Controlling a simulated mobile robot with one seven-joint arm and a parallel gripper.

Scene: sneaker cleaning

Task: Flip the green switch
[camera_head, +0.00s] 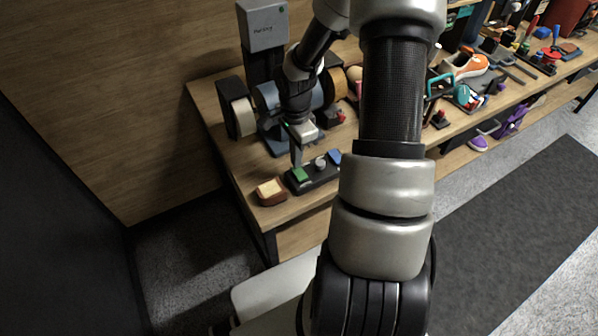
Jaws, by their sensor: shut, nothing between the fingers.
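A black switch box (317,178) lies near the left front of the wooden workbench. A green switch (299,175) is at its left end, a round grey knob (320,163) in its middle, and a blue switch (334,157) at its right end. My gripper (296,164) is shut and points down, its tip just above or at the green switch. I cannot tell whether it touches. My own arm hides the right end of the box and part of the bench behind it.
A small wooden block or brush (269,191) lies left of the switch box. A grey machine (262,30) with wheels stands behind my gripper. Shoes (465,66) and tools crowd the bench to the right.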

